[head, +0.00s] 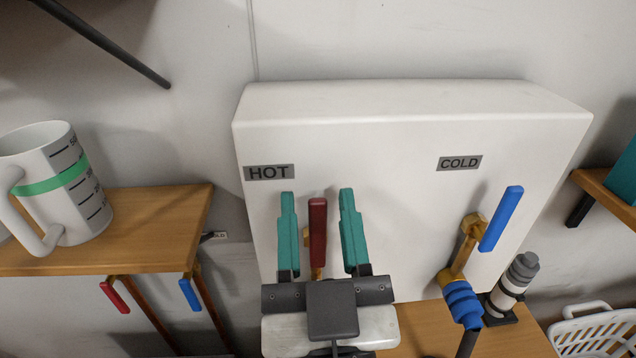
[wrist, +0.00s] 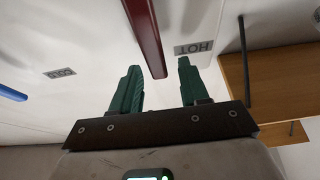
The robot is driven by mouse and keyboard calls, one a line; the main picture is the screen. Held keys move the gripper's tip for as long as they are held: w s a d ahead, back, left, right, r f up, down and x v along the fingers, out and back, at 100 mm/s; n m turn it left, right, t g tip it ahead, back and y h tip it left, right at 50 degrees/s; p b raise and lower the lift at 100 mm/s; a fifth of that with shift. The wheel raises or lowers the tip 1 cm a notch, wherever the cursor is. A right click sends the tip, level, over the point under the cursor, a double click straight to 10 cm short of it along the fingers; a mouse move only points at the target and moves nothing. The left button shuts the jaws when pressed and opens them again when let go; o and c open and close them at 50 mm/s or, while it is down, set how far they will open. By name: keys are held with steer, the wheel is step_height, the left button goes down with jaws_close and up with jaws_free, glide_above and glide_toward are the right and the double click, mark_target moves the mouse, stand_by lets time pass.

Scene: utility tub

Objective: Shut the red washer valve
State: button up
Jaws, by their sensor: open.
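The red valve handle (head: 317,232) stands upright below the HOT label (head: 269,172) on the white box (head: 400,120). A bit of brass fitting shows behind it. My gripper (head: 317,207) is open, with one teal finger on each side of the red handle and a visible gap to each in the head view. In the wrist view the red handle (wrist: 143,35) lies between the lines of my gripper's fingers (wrist: 158,70), its end near the fingertips. The handle's lower part and hose are hidden behind my gripper.
A blue valve handle (head: 501,219) leans to the right under the COLD label (head: 459,162), with a blue hose connector (head: 462,303) below it. A measuring jug (head: 55,185) stands on the left wooden shelf (head: 165,225). A grey-topped bottle (head: 513,285) and white basket (head: 592,332) are at right.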

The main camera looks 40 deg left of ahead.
steer(key=shift+x, duration=0.9)
jaws_close()
